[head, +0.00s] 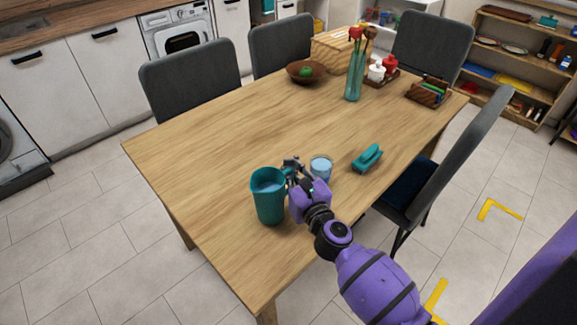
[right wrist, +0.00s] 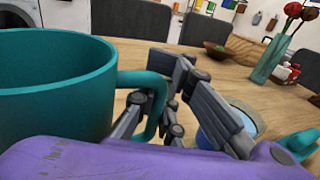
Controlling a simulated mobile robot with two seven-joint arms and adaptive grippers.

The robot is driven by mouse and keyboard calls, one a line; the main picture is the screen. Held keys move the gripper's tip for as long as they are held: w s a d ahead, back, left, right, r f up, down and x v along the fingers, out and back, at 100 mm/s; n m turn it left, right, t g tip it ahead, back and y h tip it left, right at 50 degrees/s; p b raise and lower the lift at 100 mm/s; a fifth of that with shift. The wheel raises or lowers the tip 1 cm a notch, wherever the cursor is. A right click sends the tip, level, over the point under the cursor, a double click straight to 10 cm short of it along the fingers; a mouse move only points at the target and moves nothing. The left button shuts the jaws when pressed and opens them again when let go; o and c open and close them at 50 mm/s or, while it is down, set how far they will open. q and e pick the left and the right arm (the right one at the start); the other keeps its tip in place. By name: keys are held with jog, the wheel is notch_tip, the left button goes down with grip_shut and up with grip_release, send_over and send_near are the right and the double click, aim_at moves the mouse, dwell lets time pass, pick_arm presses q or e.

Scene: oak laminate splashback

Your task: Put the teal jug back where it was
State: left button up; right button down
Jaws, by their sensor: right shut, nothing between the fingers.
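The teal jug (head: 268,200) stands upright on the wooden table (head: 200,150) near its front edge, with a light blue surface showing inside. In the right wrist view the jug (right wrist: 50,95) fills the left side, and its handle (right wrist: 158,85) points toward my gripper. My right gripper (head: 293,166) is beside the jug on its handle side. Its fingers (right wrist: 172,100) are shut with nothing held, right at the handle; I cannot tell whether they touch it. My left gripper is not in view.
A glass of blue liquid (head: 321,167) stands close right of my right gripper. A teal stapler-like object (head: 367,158) lies farther right. A vase with flowers (head: 354,78), a brown bowl (head: 306,71) and a wooden box stand at the back. The table's left half is clear.

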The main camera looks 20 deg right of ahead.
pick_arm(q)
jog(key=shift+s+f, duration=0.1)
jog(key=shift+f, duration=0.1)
pick_arm(e)
jog(key=shift+f, duration=0.1)
jog(key=c, duration=1.8)
grip_release()
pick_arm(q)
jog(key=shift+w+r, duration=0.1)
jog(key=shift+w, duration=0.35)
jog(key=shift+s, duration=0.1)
pick_arm(e)
jog(key=shift+f, duration=0.1)
jog(key=shift+s, duration=0.1)
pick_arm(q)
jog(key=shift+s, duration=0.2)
pick_arm(e)
jog(key=s, duration=1.2)
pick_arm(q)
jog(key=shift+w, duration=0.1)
pick_arm(e)
jog(key=shift+w+a, duration=0.1)
